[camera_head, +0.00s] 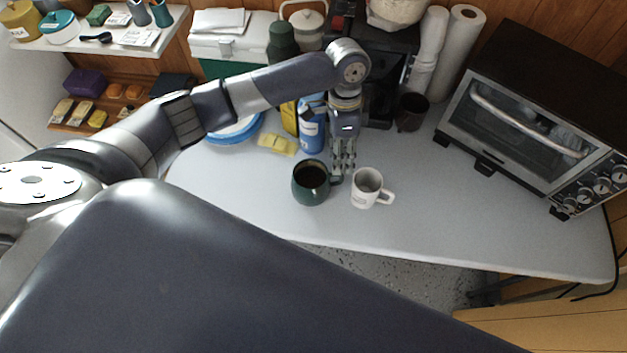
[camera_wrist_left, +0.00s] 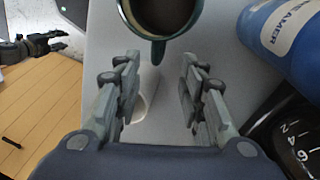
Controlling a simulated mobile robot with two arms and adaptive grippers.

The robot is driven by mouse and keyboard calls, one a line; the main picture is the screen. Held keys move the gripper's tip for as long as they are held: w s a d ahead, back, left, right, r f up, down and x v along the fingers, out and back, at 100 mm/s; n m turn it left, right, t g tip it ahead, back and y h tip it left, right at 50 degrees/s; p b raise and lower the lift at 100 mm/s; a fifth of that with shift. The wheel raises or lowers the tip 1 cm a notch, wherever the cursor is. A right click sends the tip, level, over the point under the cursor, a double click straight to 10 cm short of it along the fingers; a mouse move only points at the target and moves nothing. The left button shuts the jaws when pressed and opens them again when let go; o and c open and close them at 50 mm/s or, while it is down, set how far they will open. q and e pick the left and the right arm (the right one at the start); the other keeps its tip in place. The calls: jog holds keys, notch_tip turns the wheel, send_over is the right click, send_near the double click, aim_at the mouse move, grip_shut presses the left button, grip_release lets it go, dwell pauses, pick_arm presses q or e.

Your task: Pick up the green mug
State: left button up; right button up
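The green mug (camera_head: 309,187) stands upright on the grey table, with dark brown inside. Its handle faces right, toward my left gripper (camera_head: 344,168). In the left wrist view the green mug (camera_wrist_left: 160,18) is cut off by the top edge, and its handle points in between the fingertips. My left gripper (camera_wrist_left: 160,75) is open and empty, pointing down between the green mug and a white mug (camera_head: 366,188). Whether a finger touches the handle cannot be told. My right gripper (camera_wrist_left: 52,42) shows small at the left of the left wrist view, its fingers apart and empty.
A blue bottle (camera_head: 312,128) stands behind the green mug, beside yellow sponges (camera_head: 277,143). A dark cup (camera_head: 411,112) and coffee machine are behind. A toaster oven (camera_head: 535,115) fills the right. The table's front middle is clear.

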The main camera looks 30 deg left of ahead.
pick_arm(q)
jog(key=f, duration=0.2)
jog(key=s+f, duration=0.1)
jog(key=f, duration=0.1)
jog(key=shift+s+p, duration=0.2)
jog(key=shift+p, duration=0.2)
jog(key=shift+f, duration=0.15)
jog(key=shift+c, duration=0.4)
grip_shut()
pick_arm(e)
jog(key=shift+w+a+r, duration=0.2)
jog(key=shift+w+r, duration=0.15)
jog(key=shift+w, duration=0.15)
jog(key=shift+w+a+r, duration=0.15)
jog(key=shift+w+r, duration=0.15)
jog(key=shift+w, duration=0.15)
jog(key=shift+w, duration=0.3)
